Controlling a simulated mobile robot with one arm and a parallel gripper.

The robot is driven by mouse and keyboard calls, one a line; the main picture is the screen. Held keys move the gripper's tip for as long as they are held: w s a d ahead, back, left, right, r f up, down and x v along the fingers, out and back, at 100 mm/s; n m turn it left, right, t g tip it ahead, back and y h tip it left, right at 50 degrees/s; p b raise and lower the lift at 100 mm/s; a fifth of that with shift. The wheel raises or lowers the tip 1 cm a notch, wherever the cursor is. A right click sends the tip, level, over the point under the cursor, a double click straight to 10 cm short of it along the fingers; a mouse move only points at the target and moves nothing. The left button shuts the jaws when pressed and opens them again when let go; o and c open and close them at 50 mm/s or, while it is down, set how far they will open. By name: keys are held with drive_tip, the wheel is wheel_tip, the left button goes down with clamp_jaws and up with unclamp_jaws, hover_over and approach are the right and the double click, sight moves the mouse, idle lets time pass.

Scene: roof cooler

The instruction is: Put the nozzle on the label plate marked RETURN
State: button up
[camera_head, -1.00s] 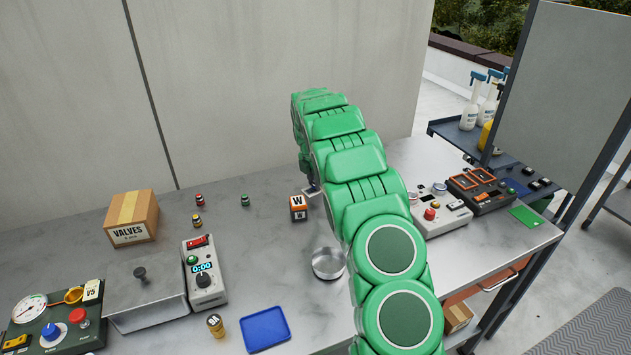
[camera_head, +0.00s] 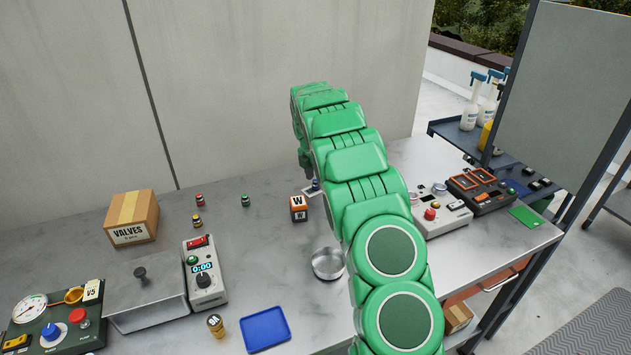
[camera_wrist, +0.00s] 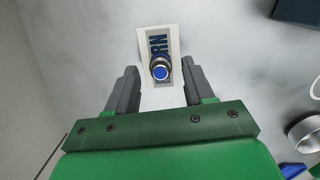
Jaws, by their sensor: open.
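The nozzle (camera_wrist: 160,70), a small metal piece with a blue top, stands on the white label plate (camera_wrist: 175,41) in the wrist view. The visible letters on the plate end in "RN"; the nozzle covers part of the plate. My gripper (camera_wrist: 158,78) is open, with one finger on each side of the nozzle and visible gaps between. In the head view the nozzle shows as a small blue spot (camera_head: 316,185) beside my arm, on the plate (camera_head: 309,191). My fingers are mostly hidden there by my green arm.
A lettered cube (camera_head: 298,214) stands just in front of the plate. A round metal dish (camera_head: 327,264) and a blue tray (camera_head: 266,329) lie nearer. Red-topped (camera_head: 199,200) and green-topped (camera_head: 245,200) pieces stand left. Bare table lies between.

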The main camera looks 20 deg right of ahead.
wheel_tip(320, 180, up, 10)
drive_tip(key=a, duration=0.1)
drive_tip(key=shift+s, duration=0.2)
